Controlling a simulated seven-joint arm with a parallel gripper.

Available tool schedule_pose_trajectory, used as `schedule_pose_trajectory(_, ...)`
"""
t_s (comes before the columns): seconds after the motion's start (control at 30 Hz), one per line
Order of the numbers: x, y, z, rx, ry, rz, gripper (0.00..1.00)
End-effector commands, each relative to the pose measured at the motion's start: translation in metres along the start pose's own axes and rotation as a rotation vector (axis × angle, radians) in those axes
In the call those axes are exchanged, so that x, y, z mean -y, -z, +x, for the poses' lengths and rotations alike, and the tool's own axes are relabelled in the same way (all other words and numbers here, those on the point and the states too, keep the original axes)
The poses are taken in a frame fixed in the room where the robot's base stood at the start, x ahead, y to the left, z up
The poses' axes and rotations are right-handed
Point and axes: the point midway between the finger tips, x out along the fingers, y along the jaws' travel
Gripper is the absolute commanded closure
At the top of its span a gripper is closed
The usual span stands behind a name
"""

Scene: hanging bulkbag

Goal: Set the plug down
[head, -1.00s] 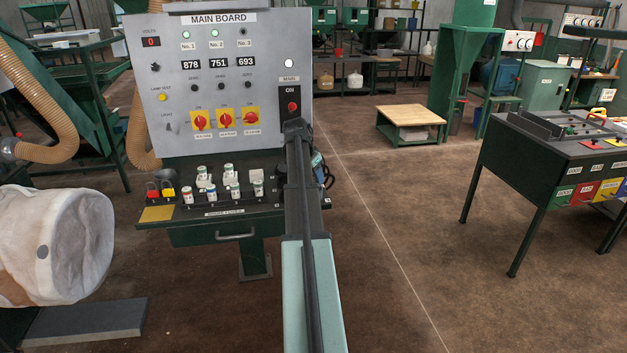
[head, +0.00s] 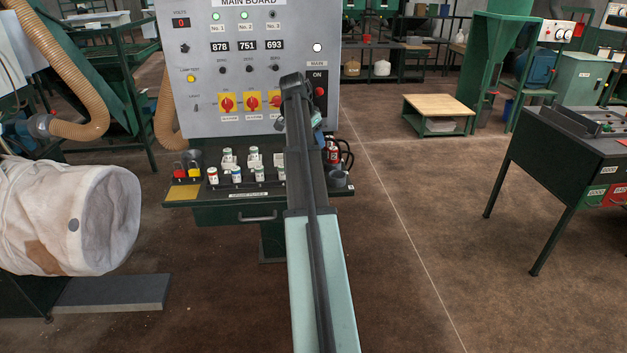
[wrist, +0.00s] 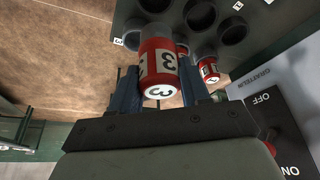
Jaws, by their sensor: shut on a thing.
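In the wrist view my gripper (wrist: 160,88) is shut on a red plug (wrist: 157,62) with a white band and end marked 3. The plug's far end overlaps a round hole in the dark holder (wrist: 185,45); I cannot tell whether it is inside. A second red plug (wrist: 209,70) with a white label sits just right of my right finger. In the head view my arm hides most of my gripper (head: 314,124), which is in front of the board's right side. A red plug (head: 332,152) shows beside it over the tray, near black cables; its number is unreadable.
The main board (head: 240,70) stands behind the tray (head: 235,215), where several small white-labelled items and padlocks (head: 187,168) sit. An ON/OFF switch (wrist: 275,140) is close on the right in the wrist view. A white bag (head: 60,215) hangs at left.

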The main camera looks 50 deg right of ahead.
Motion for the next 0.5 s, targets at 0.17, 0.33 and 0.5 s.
schedule_pose_trajectory(0.17,0.004,-0.011,0.008,0.001,-0.003,0.002,0.88)
schedule_pose_trajectory(0.33,0.003,-0.022,0.033,0.001,-0.003,0.001,0.88)
schedule_pose_trajectory(0.5,0.004,-0.029,0.053,0.0,-0.002,0.001,0.88)
